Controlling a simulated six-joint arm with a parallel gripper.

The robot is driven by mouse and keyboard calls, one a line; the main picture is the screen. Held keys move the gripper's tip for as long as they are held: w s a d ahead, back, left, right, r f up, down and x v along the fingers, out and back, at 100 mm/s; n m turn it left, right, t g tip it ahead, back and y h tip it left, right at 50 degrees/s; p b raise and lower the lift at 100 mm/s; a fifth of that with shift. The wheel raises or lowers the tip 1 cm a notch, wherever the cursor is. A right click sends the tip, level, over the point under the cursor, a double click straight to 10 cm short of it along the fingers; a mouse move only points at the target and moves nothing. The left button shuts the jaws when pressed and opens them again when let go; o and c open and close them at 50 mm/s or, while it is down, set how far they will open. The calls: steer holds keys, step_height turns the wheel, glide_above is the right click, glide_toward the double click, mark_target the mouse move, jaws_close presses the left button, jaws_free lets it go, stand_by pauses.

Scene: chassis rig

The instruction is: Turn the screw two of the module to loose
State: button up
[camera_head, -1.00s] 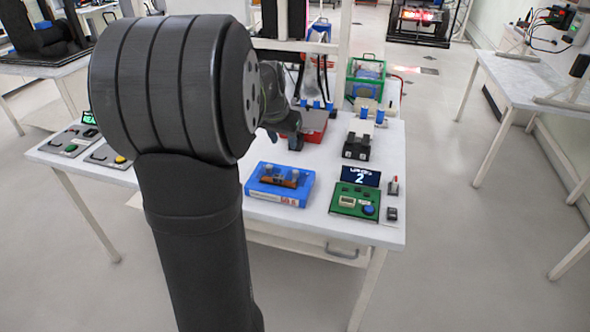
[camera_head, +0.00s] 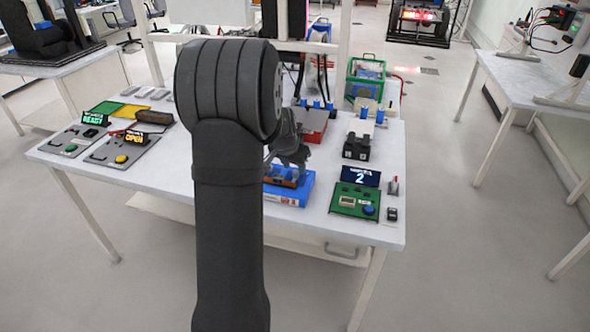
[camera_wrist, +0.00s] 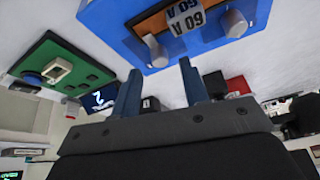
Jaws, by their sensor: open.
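The blue module (camera_head: 291,196) lies on the table near its front edge, partly hidden behind my arm and gripper in the head view. In the wrist view the blue module (camera_wrist: 112,30) fills the top, with an orange strip, a "60 A" label and two grey screw-like cylinders: one on the left (camera_wrist: 155,50) and one on the right (camera_wrist: 233,23). I cannot tell which is screw two. My gripper (camera_wrist: 160,72) is open and empty, its two blue-grey fingers apart and close to the module. In the head view my gripper (camera_head: 288,158) is over the module's back part.
A green panel (camera_head: 350,206) with a display (camera_head: 360,177) reading "2" stands to the right. A black block (camera_head: 356,147) and a red box (camera_head: 312,124) stand behind. Two grey panels (camera_head: 75,144) with displays reading READY and OPEN are at the left.

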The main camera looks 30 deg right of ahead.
mark_target(295, 176)
steer(key=shift+x, duration=1.25)
steer(key=shift+c, duration=0.2)
jaws_close()
